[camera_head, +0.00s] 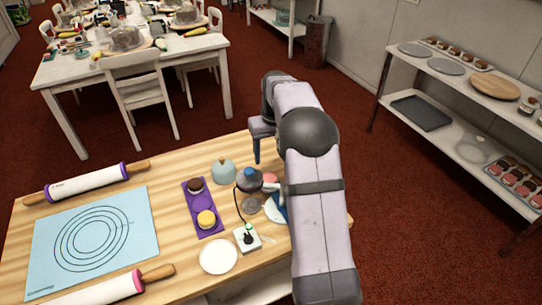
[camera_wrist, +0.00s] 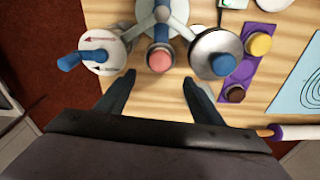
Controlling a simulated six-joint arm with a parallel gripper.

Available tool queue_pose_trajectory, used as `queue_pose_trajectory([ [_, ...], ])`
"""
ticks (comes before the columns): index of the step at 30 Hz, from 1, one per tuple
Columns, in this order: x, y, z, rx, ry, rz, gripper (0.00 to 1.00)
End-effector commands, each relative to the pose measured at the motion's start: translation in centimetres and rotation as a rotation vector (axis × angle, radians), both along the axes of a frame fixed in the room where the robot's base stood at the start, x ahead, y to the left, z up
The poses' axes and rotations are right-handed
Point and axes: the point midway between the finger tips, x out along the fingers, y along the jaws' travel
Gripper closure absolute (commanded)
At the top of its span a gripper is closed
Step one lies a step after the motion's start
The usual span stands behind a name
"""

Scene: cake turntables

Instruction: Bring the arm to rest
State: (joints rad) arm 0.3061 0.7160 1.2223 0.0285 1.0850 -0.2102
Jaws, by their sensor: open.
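My gripper (camera_head: 257,146) is at the far right part of the wooden table, at the end of my arm, which comes up from the bottom of the head view. In the wrist view my gripper (camera_wrist: 159,78) has its two dark fingers spread apart with nothing held between them. A pink-topped round piece (camera_wrist: 160,59) shows beyond the gap. A white disc with a blue handle (camera_wrist: 98,50) is to its left and a grey round piece with a blue top (camera_wrist: 214,55) to its right. Whether the fingers touch anything below is unclear. My arm hides part of the table.
The wooden table (camera_head: 170,171) holds a purple tray (camera_head: 207,231) with two small cakes, a pale blue dome (camera_head: 223,173), a white plate (camera_head: 218,257), a blue mat (camera_head: 48,268) and two rolling pins. A shelf rack (camera_head: 455,135) stands right; red floor between is clear.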

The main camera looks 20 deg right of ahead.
Motion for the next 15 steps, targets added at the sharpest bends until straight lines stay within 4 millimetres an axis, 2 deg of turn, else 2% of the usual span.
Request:
queue_pose_trajectory([
  [10, 0.0, 0.1, 0.1, -0.002, -0.002, 0.005, 0.39],
  [15, 0.1, 1.2, 1.7, -0.026, -0.025, 0.069, 0.39],
])
